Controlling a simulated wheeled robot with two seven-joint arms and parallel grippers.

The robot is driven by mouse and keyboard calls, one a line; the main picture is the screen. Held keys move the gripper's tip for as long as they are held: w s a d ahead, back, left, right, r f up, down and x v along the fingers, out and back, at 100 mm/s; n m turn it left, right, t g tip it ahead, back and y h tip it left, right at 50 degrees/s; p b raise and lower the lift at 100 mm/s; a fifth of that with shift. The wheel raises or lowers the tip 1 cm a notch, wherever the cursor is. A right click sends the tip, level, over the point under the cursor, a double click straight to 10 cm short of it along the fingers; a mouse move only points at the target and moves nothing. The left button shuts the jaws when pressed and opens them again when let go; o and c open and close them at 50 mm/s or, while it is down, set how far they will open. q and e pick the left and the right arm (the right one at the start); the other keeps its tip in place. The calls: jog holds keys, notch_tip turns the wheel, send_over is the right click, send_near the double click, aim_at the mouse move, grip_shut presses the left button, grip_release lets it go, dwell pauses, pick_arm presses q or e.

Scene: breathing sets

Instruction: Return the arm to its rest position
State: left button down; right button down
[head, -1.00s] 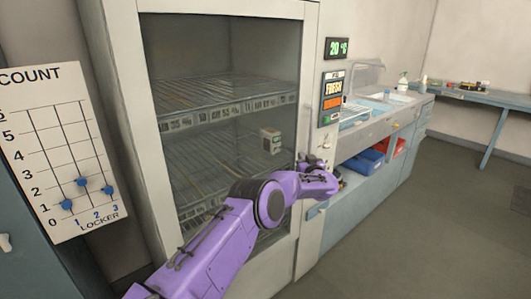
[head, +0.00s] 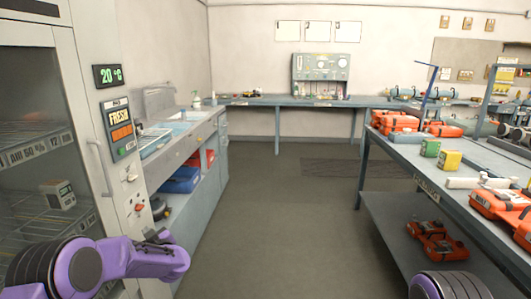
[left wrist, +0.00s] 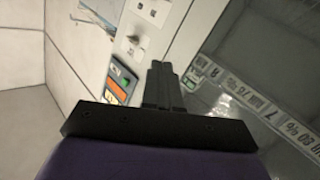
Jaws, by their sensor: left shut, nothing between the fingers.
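My left arm (head: 95,266) is purple and crosses the lower left of the head view, in front of the glass-doored cabinet. In the left wrist view my left gripper (left wrist: 162,70) shows as two dark fingers closed together, with nothing between them. The cabinet's panel and shelf labels lie beyond the fingers. A purple round part of my right arm (head: 450,285) shows at the bottom right of the head view. My right gripper is not in view.
The cabinet (head: 85,110) with its door handle stands close at left. A sink counter (head: 190,140) with blue and red bins below is beyond it. At right is a table (head: 400,150) with orange cases. The floor (head: 275,220) between is clear.

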pick_arm(q)
jog(key=s+d+f+m+g+h, duration=0.1)
jog(key=s+d+f+m+h, duration=0.2)
jog(key=s+f, duration=0.75)
jog(key=s+d+f+g+h, duration=0.1)
jog(key=s+d+f+h, duration=0.3)
jog(key=s+f, duration=0.65)
jog(key=s+d+f+m+g+h, duration=0.1)
jog(key=s+f+g, duration=0.1)
jog(key=s, duration=1.2)
jog(key=s+d+f+m+g, duration=0.1)
jog(key=s+f+g, duration=0.2)
jog(key=s, duration=1.2)
jog(key=shift+d+g+h, duration=0.35)
jog(key=shift+g+h, duration=0.05)
jog(key=shift+g, duration=0.4)
